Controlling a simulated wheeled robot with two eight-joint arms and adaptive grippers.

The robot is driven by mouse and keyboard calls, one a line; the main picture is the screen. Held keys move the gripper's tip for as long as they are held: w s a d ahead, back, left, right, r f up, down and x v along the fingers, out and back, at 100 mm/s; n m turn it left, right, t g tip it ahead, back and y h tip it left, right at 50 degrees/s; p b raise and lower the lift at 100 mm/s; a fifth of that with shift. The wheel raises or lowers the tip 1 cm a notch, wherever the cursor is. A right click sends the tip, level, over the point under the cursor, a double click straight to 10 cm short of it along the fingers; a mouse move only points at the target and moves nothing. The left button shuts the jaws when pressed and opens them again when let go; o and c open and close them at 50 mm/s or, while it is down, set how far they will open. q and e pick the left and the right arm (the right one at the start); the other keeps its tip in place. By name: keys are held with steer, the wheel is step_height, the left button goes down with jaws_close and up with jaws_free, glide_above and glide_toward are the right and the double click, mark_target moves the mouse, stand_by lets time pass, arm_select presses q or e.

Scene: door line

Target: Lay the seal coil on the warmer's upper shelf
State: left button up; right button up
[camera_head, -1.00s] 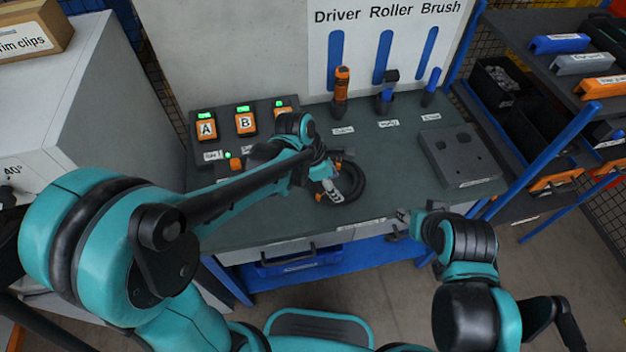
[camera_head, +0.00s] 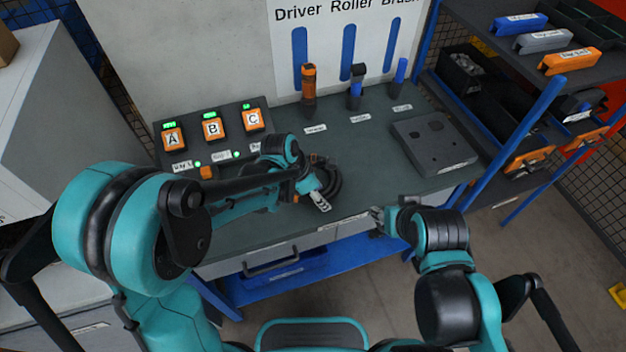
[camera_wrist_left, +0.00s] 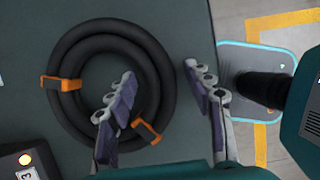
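The seal coil (camera_head: 332,176) is a black ring lying flat on the grey-green bench, partly hidden by my left arm. In the left wrist view the coil (camera_wrist_left: 105,36) shows two orange ties. My left gripper (camera_head: 318,200) is open at the coil. In the left wrist view its fingers (camera_wrist_left: 161,90) straddle the coil's right side, one over the ring's opening and one outside; I cannot tell their height. My right gripper (camera_head: 381,217) is by the bench's front edge, its opening unclear. A white cabinet (camera_head: 55,110), perhaps the warmer, stands at the left; no upper shelf shows.
Lettered orange boxes (camera_head: 212,128) stand at the bench's back left. Upright tools (camera_head: 309,85) stand along the back, and a grey block (camera_head: 434,143) lies at the right. A blue-framed rack (camera_head: 525,115) stands farther right.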

arm_select(q)
jaws_close()
